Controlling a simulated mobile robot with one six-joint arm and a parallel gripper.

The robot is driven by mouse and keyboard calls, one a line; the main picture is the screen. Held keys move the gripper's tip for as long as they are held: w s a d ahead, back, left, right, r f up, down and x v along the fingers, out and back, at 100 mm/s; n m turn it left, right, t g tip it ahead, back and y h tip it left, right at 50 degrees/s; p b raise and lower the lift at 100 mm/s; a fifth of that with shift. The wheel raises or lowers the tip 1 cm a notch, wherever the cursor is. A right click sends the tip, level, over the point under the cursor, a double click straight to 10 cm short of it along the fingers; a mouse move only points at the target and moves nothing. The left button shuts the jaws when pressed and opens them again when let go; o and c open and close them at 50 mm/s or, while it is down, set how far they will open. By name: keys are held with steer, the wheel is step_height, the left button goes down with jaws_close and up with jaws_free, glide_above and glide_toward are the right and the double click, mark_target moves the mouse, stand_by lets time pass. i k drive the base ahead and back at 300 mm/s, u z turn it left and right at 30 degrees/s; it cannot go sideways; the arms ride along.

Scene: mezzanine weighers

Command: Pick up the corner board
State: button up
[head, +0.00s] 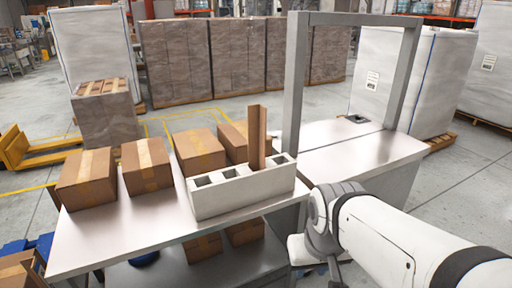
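The corner board (257,137) is a tall brown angled strip. It stands upright in a pale grey block-shaped holder (228,199) with several square openings on top, and its lower end is hidden inside. The holder stands on a light metal table. My arm comes in from the lower right, and its wrist is right of the holder, beside the table edge. It is apart from the corner board. I cannot make out the gripper's fingers.
Several taped cartons (146,165) stand behind and left of the holder on the metal table (120,232). A grey metal frame (297,85) rises close right of the corner board, over a second table (358,160). The table front left of the holder is clear. More cartons sit below.

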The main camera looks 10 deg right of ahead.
mark_target(257, 114)
steer(key=u, duration=0.15)
steer(key=i, duration=0.9)
steer(key=z, duration=0.05)
